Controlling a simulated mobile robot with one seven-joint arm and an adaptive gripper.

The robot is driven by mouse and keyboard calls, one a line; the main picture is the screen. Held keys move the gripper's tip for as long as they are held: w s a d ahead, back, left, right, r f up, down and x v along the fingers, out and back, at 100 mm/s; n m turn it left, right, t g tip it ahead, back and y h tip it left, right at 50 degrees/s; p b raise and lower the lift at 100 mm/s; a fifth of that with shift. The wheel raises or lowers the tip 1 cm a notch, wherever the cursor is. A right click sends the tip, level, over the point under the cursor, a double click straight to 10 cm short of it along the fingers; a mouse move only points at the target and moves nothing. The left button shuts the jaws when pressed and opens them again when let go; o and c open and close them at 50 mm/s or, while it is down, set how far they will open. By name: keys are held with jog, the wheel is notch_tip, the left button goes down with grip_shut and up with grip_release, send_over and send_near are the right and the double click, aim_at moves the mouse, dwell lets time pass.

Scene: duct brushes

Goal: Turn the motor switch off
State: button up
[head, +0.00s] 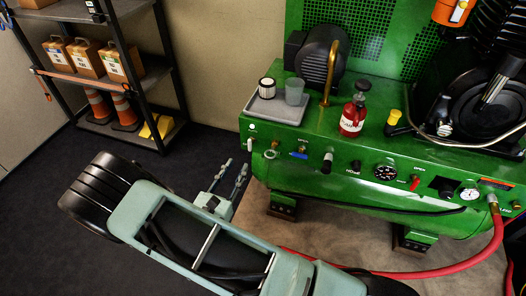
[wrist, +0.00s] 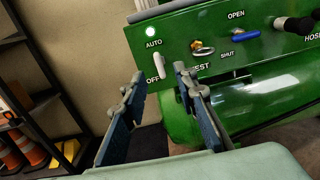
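The motor switch is a small white lever (wrist: 159,66) on the green panel, beside the AUTO and OFF labels in the wrist view. I cannot tell for sure which way it is set. A pale round lamp (wrist: 150,32) above it looks lit. In the head view the switch (head: 250,144) is at the panel's left end. My gripper (wrist: 157,80) is open and empty, its two fingers apart below and in front of the switch. In the head view my gripper (head: 233,170) is just left of and below the panel's left end, apart from it.
Right of the switch are a brass TEST valve (wrist: 202,48) and a blue OPEN/SHUT handle (wrist: 246,34). A grey tray (head: 277,108) stands on top of the green machine. A shelf unit (head: 150,75) is at the left. A red hose (head: 470,262) runs at the right.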

aim_at(249, 146)
jog(key=shift+n+y, duration=0.3)
jog(key=x, duration=0.3)
jog(key=f+b+x, duration=0.1)
jog(key=x, duration=0.6)
jog(key=shift+w+a+f, duration=0.1)
jog(key=shift+w+f, duration=0.05)
jog(key=shift+w, duration=0.1)
grip_shut()
